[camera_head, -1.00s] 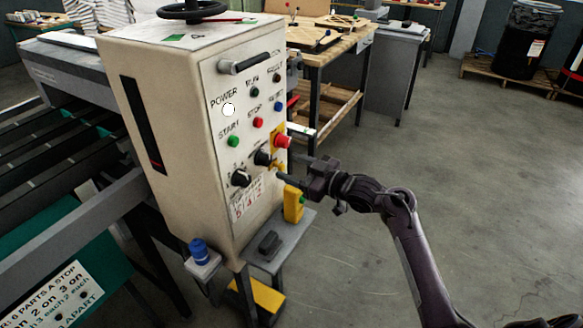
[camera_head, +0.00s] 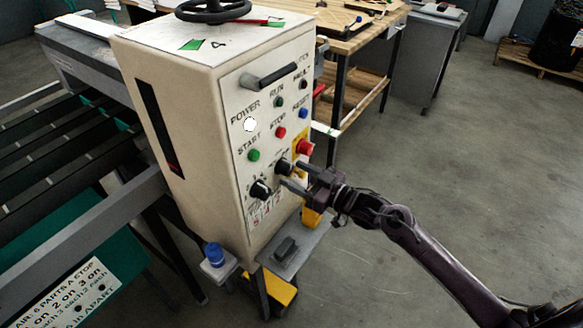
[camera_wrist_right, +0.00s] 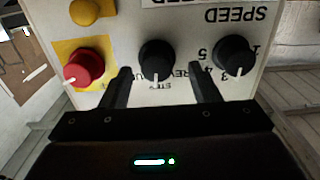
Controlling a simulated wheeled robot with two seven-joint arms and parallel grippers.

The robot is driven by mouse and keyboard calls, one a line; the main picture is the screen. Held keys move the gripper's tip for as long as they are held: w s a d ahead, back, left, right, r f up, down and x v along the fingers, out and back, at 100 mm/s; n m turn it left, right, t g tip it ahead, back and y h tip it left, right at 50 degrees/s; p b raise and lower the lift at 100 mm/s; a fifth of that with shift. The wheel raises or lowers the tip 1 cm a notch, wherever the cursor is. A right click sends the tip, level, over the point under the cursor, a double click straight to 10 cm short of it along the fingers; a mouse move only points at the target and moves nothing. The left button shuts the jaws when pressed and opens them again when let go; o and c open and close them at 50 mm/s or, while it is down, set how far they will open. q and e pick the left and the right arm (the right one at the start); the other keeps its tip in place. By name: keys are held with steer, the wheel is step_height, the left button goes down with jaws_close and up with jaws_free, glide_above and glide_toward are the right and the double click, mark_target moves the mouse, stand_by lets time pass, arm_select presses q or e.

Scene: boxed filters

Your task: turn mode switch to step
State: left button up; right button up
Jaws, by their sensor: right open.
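The mode switch (camera_head: 283,167) is a black knob on the front panel of the beige machine cabinet (camera_head: 190,120), left of the red emergency button (camera_head: 304,147). In the right wrist view, which looks upside down, the mode switch (camera_wrist_right: 157,62) lies between and just beyond my fingertips. Its white pointer faces down in that picture, toward small lettering I cannot fully read. My right gripper (camera_head: 295,176) is open and empty at the panel, with a finger on either side of the knob (camera_wrist_right: 158,80). I cannot tell whether the fingers touch it. My left gripper is not in view.
The black speed knob (camera_wrist_right: 235,56) and the red button (camera_wrist_right: 84,68) flank the switch closely. Start (camera_head: 253,155) and stop (camera_head: 280,132) buttons sit higher on the panel. A small grey shelf (camera_head: 305,247) juts out below.

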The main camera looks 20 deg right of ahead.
steer(key=shift+w+a+f, duration=0.1)
steer(key=shift+w+a, duration=0.15)
steer(key=shift+w, duration=0.25)
steer(key=shift+w+a, duration=0.2)
steer(key=shift+w, duration=0.3)
steer(key=shift+a, duration=0.1)
steer(key=c, duration=1)
steer(key=shift+f+n+b, duration=0.15)
steer(key=shift+n+b, duration=0.2)
steer(key=shift+n, duration=0.75)
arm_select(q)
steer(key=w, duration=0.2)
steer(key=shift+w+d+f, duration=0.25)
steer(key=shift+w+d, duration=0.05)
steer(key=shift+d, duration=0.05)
arm_select(e)
steer(key=shift+r, duration=0.2)
